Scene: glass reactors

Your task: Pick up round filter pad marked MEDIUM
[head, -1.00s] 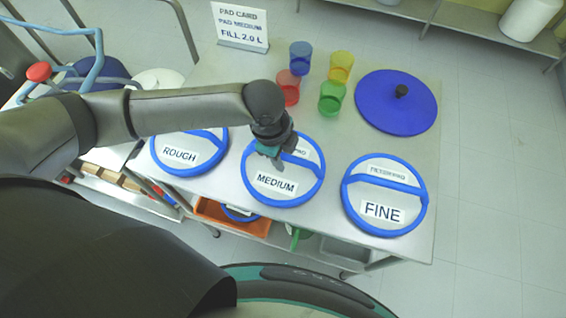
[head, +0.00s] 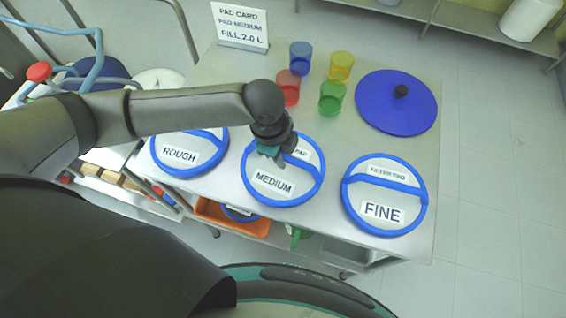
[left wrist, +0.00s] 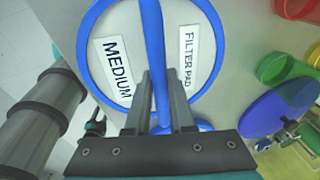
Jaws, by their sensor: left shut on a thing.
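The round pad marked MEDIUM (head: 272,184) is white with a blue rim and a blue bar handle across it. It lies in the middle of the row at the table's near side; whether it touches the tabletop I cannot tell. My left gripper (head: 272,155) is over it, shut on the bar. In the left wrist view my left fingers (left wrist: 161,80) stand on both sides of the bar, between the MEDIUM and FILTER PAD labels of the pad (left wrist: 112,72). The gripper hides part of the bar in the head view. My right gripper is out of view.
The ROUGH pad (head: 180,155) is left and the FINE pad (head: 382,213) right on the metal table (head: 350,140). Several coloured cups, including a green one (head: 332,98), a blue lid (head: 397,115) and a card (head: 240,25) stand behind. An orange bin (head: 228,222) is below.

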